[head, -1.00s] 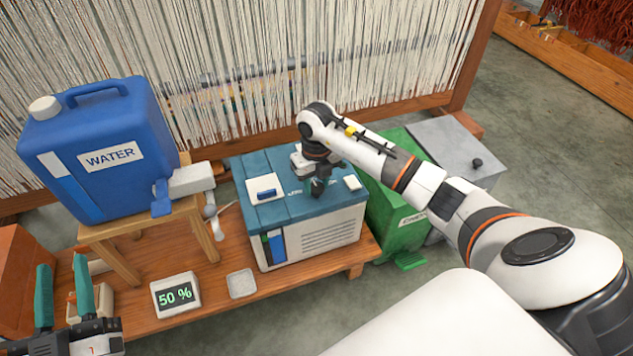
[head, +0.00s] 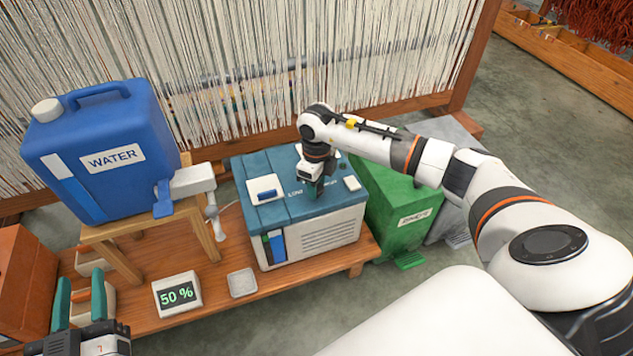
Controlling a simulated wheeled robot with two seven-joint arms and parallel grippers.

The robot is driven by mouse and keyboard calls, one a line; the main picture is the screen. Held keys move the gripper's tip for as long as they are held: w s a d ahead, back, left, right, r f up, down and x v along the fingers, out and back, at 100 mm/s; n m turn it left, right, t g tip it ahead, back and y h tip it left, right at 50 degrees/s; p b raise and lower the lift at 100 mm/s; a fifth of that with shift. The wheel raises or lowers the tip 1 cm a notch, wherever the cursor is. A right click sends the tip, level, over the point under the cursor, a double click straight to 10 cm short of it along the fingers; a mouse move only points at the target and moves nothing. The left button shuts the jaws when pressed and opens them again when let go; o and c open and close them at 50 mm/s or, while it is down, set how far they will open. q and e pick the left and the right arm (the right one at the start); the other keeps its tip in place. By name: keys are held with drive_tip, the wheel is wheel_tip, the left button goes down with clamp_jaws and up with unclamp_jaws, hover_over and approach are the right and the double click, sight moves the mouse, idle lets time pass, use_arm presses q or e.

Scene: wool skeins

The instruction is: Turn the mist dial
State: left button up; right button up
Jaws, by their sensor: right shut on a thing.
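The mist machine is a teal-topped box (head: 309,222) with a light front and a vent grille, standing on the wooden bench. My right gripper (head: 312,193) points down onto its top panel and is shut on the dial there; the dial itself is mostly hidden by the fingers. Part of the lettering on the panel shows beside the fingers. My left gripper (head: 80,300) is at the lower left, its two teal fingers apart with nothing between them.
A blue water can (head: 115,185) with a tap stands on a wooden stool (head: 205,236). A display (head: 177,295) reads 50 %. A small tray (head: 242,283) lies on the bench (head: 220,308). A green bin (head: 400,205) stands right of the machine, and the loom threads hang behind.

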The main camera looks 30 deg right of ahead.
drive_tip(key=shift+n, duration=2.3)
drive_tip(key=o, duration=1)
